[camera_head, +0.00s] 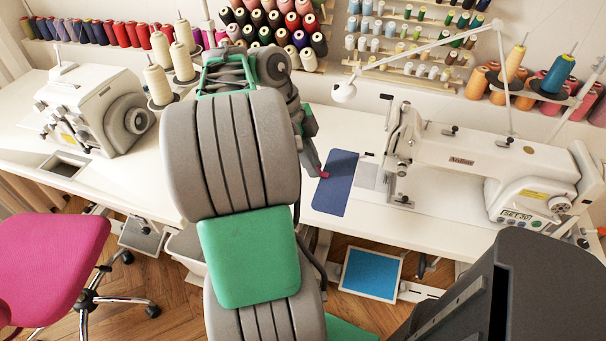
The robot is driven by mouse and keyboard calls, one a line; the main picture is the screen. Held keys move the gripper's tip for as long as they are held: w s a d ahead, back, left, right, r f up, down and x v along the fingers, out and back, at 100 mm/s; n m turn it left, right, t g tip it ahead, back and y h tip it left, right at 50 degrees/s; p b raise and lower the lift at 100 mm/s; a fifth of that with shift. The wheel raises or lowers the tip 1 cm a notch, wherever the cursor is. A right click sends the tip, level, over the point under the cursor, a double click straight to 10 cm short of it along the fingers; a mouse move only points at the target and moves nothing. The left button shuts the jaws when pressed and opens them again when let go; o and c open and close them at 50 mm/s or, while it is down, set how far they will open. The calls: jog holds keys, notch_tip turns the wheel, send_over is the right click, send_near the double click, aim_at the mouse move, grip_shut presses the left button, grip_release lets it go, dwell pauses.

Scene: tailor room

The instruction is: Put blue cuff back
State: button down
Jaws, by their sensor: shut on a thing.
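The blue cuff (336,186) is a dark blue, roughly rectangular piece. It lies on the white table beside the sewing machine's metal plate, or very close above the table; I cannot tell which. My gripper (324,174) is at the cuff's left edge, where its pinkish-red tip meets the cloth. It is shut on the cuff's edge. My arm covers the table to the left of the cuff and hides most of my wrist.
A white sewing machine (480,160) stands just right of the cuff, with a thin lamp arm (420,52) above. Another white machine (95,110) is at left. Thread racks (275,28) line the wall. A pink chair (55,262) stands at front left.

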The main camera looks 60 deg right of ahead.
jog(key=w+d+f, duration=0.2)
jog(key=w+f, duration=0.1)
jog(key=w+d+f, duration=0.6)
jog(key=shift+w+d, duration=0.15)
jog(key=shift+w, duration=0.25)
jog(key=shift+w+d+f, duration=0.15)
jog(key=shift+f, duration=0.15)
jog(key=shift+w+d+f, duration=0.1)
jog(key=shift+f, duration=1.65)
jog(key=c, duration=1.4)
grip_release()
jog(key=shift+c, duration=0.2)
